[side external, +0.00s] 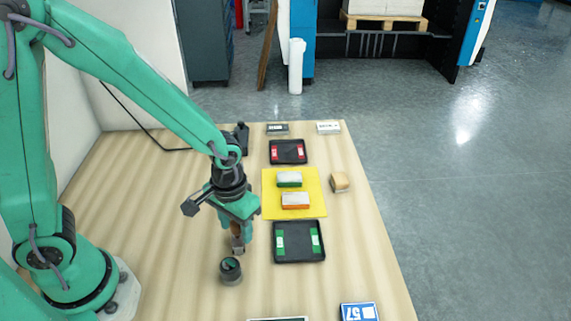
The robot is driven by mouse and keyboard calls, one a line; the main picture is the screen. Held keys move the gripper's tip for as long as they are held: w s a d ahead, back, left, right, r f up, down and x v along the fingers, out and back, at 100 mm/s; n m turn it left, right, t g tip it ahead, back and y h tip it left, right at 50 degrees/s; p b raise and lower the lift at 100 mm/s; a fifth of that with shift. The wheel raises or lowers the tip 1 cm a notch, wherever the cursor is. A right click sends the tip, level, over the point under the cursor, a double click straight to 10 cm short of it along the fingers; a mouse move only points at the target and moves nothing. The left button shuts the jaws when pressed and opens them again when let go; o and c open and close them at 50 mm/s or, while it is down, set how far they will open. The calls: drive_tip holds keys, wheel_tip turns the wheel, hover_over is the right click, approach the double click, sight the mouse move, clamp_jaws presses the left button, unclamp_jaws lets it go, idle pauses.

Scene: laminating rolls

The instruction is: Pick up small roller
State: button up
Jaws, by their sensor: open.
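My gripper (238,248) points down over the wooden table, left of the lower black tray. It is open, and its fingers are small and partly overlapped in this view. A short dark cylinder (231,272) with a teal-tinted top stands on the table just below and slightly left of the fingertips. A tan, rounded block (340,182) lies near the table's right edge, right of the yellow mat. I cannot tell for certain which of these is the small roller.
The yellow mat (270,205) holds a green-edged block (289,179) and an orange-edged block (295,200). Black trays with red (288,142) and green (299,256) pieces lie behind and in front. A blue "57" sign (359,312) is at the front. The left tabletop is mostly clear.

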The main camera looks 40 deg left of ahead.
drive_tip(key=shift+c, duration=0.4)
clamp_jaws()
drive_tip(key=shift+r, duration=0.2)
drive_tip(key=shift+r, duration=0.8)
drive_tip(key=r, duration=0.2)
drive_tip(key=shift+s+d+r, duration=0.25)
drive_tip(key=shift+r, duration=0.05)
drive_tip(key=s+d+r, duration=0.6)
drive_tip(key=s+d, duration=0.1)
drive_tip(key=s, duration=0.1)
drive_tip(key=shift+s+r, duration=0.25)
drive_tip(key=shift+w, duration=0.1)
